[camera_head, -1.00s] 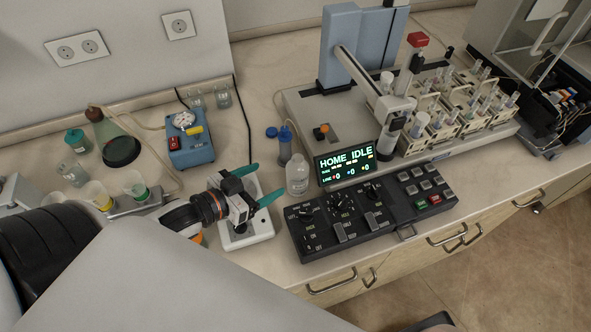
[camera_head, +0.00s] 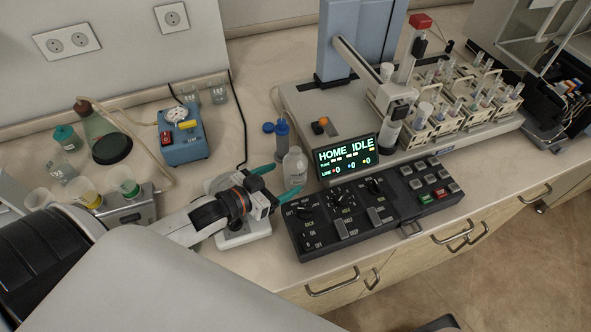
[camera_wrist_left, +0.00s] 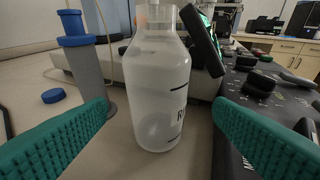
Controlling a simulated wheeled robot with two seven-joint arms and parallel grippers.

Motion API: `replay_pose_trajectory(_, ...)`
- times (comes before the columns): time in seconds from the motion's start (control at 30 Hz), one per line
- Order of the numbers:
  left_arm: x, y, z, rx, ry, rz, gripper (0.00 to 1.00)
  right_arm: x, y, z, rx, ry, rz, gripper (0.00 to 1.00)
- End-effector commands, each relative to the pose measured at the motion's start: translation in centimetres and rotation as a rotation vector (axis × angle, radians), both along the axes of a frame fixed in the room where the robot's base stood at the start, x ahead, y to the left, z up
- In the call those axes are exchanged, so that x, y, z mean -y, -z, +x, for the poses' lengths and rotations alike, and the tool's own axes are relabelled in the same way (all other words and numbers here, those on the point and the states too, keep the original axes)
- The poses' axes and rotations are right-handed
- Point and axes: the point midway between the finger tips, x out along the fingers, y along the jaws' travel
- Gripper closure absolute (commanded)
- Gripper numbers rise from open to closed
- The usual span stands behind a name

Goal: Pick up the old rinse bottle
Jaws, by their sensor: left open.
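The rinse bottle (camera_head: 295,169) is clear and translucent and stands upright on the bench, just left of the display. In the left wrist view the bottle (camera_wrist_left: 158,95) is straight ahead, with a partly visible label that starts with "R". My left gripper (camera_head: 267,183) is open beside the bottle in the head view. In the left wrist view its two teal fingers (camera_wrist_left: 165,130) are spread, one on each side of the bottle's lower part, with gaps visible. The right gripper is not in view.
A grey tube with a blue top (camera_head: 282,138) stands close behind the bottle. The display (camera_head: 346,158) and black control panel (camera_head: 375,208) are close on the right. A white-based device (camera_head: 243,232) lies under my gripper. A blue cap (camera_wrist_left: 53,96) lies on the bench.

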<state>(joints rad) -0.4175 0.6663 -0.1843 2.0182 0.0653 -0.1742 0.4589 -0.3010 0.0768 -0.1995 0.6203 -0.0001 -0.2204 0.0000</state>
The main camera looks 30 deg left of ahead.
Motion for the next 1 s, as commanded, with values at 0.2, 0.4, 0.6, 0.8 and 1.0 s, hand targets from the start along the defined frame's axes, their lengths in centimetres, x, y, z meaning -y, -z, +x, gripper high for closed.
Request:
replay_pose_trajectory(0.2, 0.4, 0.3, 1.1, 0.000, 0.000, 0.000, 0.24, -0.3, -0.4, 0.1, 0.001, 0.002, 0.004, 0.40)
replay_pose_trajectory(0.4, 0.8, 0.9, 3.4, 0.000, -0.001, -0.001, 0.24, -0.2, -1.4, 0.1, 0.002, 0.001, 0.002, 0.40)
replay_pose_trajectory(0.6, 1.5, 1.8, 5.3, 0.000, 0.000, 0.000, 0.24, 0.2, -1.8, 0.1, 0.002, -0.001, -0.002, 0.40)
replay_pose_trajectory(0.8, 1.7, 2.0, 5.6, -0.001, 0.001, 0.000, 0.24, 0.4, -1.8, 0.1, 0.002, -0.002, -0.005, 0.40)
replay_pose_trajectory(1.0, 1.7, 2.0, 5.6, -0.001, 0.001, 0.000, 0.42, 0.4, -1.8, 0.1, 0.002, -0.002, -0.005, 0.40)
